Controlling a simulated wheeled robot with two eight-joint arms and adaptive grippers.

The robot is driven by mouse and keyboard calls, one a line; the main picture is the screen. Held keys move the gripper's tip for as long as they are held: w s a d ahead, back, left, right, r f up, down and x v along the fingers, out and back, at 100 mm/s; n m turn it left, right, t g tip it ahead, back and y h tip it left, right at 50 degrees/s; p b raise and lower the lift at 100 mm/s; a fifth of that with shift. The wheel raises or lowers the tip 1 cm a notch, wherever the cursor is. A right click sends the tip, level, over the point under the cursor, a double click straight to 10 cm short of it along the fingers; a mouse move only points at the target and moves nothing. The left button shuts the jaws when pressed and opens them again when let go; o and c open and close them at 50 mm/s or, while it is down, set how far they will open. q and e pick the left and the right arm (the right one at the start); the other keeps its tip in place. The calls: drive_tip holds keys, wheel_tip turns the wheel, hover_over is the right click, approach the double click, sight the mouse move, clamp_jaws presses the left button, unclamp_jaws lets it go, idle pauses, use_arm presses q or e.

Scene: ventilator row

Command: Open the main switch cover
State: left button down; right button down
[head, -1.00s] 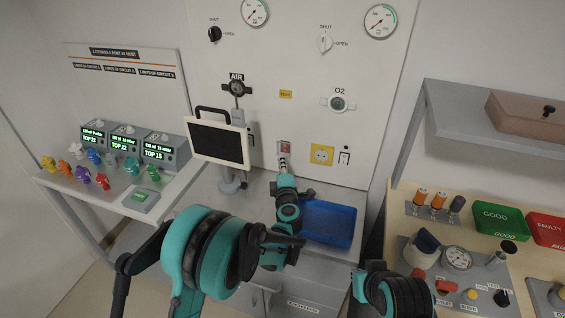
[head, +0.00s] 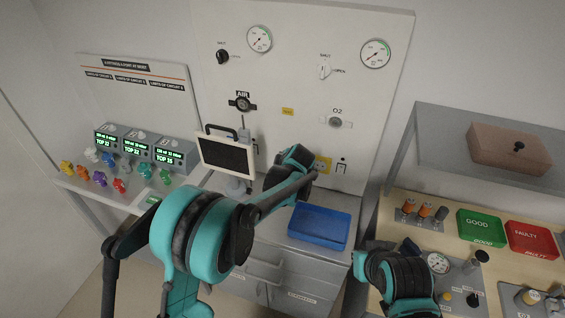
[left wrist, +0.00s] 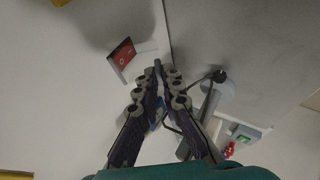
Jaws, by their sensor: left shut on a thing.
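The main switch shows in the left wrist view as a red plate (left wrist: 122,54) with a white mark on the pale wall panel. A thin pale cover piece (left wrist: 147,47) sits beside the red plate, by my fingertips. My left gripper (left wrist: 158,72) has its two fingers closed together at the tips, apparently on the edge of this cover. How far the cover is swung is hard to tell. In the head view my left forearm and wrist hide the switch and the left fingertips. My right arm shows at the bottom right, but its fingers do not.
A monitor (head: 227,155) stands on the counter left of my left wrist. A blue tray (head: 318,226) lies on the counter below it. A workbench (head: 395,225) with bins stands at the right.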

use_arm(q)
drive_tip(key=r+g+p, duration=0.1)
drive_tip(key=r+g+y+p, duration=0.1)
drive_tip(key=g+p, duration=0.1)
drive_tip(key=w+r+m+g+p, duration=0.1)
drive_tip(key=g+p, duration=0.1)
drive_tip(key=shift+d+r, duration=0.15)
drive_tip(key=shift+r, duration=0.2)
drive_tip(key=shift+w+d+r+m+g+y+p, duration=0.1)
drive_tip(key=shift+w+r+m+g+y+p, duration=0.15)
drive_tip(key=shift+g+p, duration=0.6)
drive_tip(key=shift+w+r+m+g+y+p, duration=0.15)
drive_tip(key=shift+r+g+y+p, duration=0.15)
drive_tip(key=shift+g+p, duration=0.5)
drive_tip(key=c, duration=1.7)
unclamp_jaws()
